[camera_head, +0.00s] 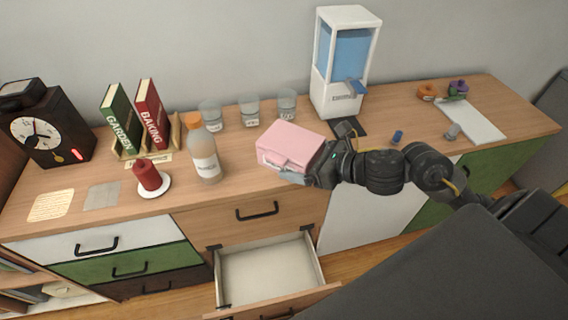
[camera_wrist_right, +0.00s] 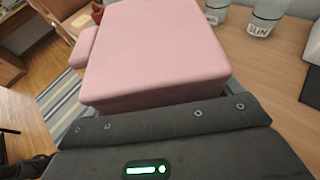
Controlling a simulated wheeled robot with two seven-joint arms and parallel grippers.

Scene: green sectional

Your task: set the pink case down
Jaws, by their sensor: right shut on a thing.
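The pink case (camera_head: 290,146) is over the middle of the wooden counter (camera_head: 225,192), near its front edge, in the head view. It fills the upper middle of the right wrist view (camera_wrist_right: 155,50). My right gripper (camera_head: 303,175) comes in from the right and is shut on the case. I cannot tell whether the case's underside touches the counter. My left gripper is in neither view.
An orange-capped bottle (camera_head: 205,155) stands left of the case, with several glass jars (camera_head: 249,112) behind it. A water dispenser (camera_head: 342,65) stands behind right. An empty drawer (camera_head: 268,275) is open below. The counter's left front holds a red candle (camera_head: 147,176).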

